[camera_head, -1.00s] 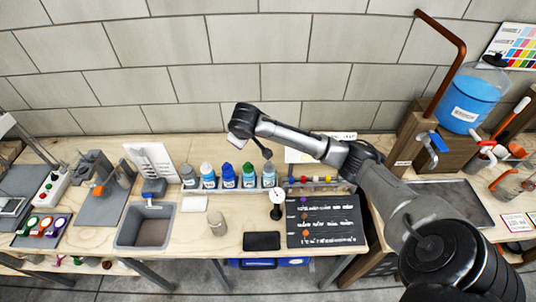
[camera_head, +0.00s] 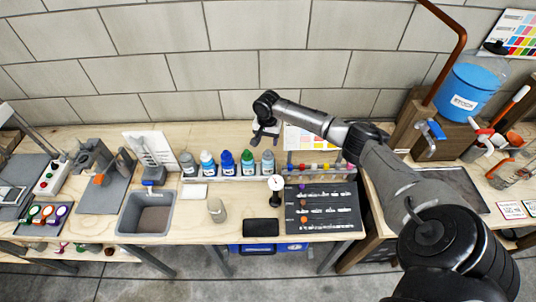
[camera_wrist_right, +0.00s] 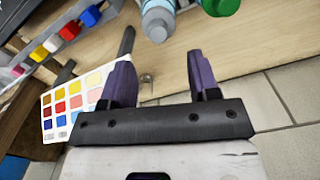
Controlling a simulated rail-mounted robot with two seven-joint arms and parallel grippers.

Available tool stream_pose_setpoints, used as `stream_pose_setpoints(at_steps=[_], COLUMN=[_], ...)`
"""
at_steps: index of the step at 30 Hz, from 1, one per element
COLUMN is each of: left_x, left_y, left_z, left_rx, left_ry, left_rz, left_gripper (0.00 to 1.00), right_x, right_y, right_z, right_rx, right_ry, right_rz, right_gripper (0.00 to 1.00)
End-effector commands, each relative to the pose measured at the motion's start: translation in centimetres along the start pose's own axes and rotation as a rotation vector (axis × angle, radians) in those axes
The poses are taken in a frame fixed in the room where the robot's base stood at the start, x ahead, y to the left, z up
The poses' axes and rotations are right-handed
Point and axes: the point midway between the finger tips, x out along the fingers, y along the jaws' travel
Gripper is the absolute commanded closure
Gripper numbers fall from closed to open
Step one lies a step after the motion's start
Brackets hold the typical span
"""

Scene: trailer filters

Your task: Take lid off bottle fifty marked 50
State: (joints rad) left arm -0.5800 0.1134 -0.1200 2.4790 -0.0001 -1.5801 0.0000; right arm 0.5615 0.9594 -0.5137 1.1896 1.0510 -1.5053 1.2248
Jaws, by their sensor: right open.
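A row of capped bottles stands at the back of the bench: a grey one (camera_head: 188,166), one with a light blue cap (camera_head: 207,164), a blue one (camera_head: 227,164), one with a green cap (camera_head: 248,164) and one with a grey cap (camera_head: 268,164). I cannot read which is marked 50. My right gripper (camera_head: 264,139) is open and empty, above and near the grey-capped bottle. In the right wrist view, the grey cap (camera_wrist_right: 157,24) lies just beyond the open fingers (camera_wrist_right: 158,62), not between them. The green cap (camera_wrist_right: 221,7) is beside it. My left gripper is not in view.
A color chart (camera_wrist_right: 72,103) and small colored blocks (camera_wrist_right: 68,31) are close to the right gripper. The sink (camera_head: 146,212) is to the left.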

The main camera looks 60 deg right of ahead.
Motion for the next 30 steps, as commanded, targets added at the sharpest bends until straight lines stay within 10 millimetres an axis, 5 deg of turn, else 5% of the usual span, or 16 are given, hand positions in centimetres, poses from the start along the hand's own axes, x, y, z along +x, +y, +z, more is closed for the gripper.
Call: stream_pose_setpoints(at_steps=[21,30], left_x=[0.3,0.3], left_y=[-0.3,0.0], left_z=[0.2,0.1], left_rx=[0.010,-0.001], left_ry=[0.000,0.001], left_rz=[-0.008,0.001], left_gripper=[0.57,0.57], right_x=[6.8,7.6], right_y=[0.2,0.3], right_z=[0.0,0.0], right_rx=[-0.001,-0.003], right_ry=[0.000,0.001], right_rz=[0.000,0.000], right_gripper=[0.44,0.44])
